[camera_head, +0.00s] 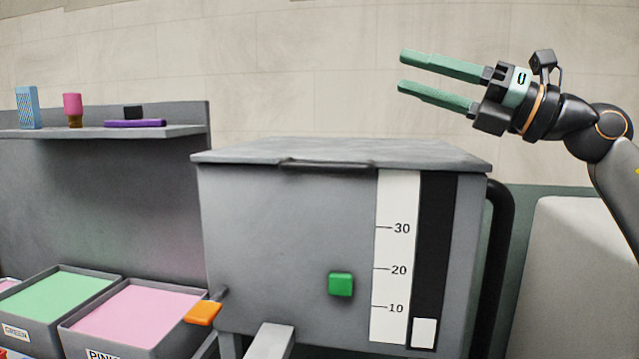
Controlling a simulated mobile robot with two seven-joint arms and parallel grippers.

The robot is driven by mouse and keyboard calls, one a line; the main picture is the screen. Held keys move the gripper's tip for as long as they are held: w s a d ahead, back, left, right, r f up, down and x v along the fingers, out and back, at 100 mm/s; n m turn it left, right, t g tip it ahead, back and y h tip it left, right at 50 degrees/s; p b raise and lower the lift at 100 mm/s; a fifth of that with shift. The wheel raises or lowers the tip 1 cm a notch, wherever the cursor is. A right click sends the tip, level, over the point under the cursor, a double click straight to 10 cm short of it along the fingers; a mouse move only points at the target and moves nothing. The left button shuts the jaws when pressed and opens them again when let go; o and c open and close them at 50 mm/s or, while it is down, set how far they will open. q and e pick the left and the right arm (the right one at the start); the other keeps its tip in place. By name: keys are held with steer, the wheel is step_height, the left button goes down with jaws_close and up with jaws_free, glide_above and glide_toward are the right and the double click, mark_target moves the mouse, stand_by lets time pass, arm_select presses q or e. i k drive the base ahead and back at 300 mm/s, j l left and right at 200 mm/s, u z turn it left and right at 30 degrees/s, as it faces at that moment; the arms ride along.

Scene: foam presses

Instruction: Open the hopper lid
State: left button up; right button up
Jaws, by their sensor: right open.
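The hopper (285,240) is a grey metal box in the middle of the head view. Its flat grey lid (390,153) lies closed on top, with a dark bar handle (327,166) along the front edge. My right gripper (402,72) comes in from the right and is above the lid, apart from it. Its two green fingers are spread, with nothing between them, and point left. My left gripper is not in view.
The hopper front has a green button (341,284), a level scale (394,255) and an orange-tipped lever (203,313). A shelf (175,132) with small items is at left, above green (62,295) and pink (135,312) bins. A black pipe (500,240) runs down the hopper's right side.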

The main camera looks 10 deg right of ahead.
mark_target(345, 158)
steer(key=k, duration=1)
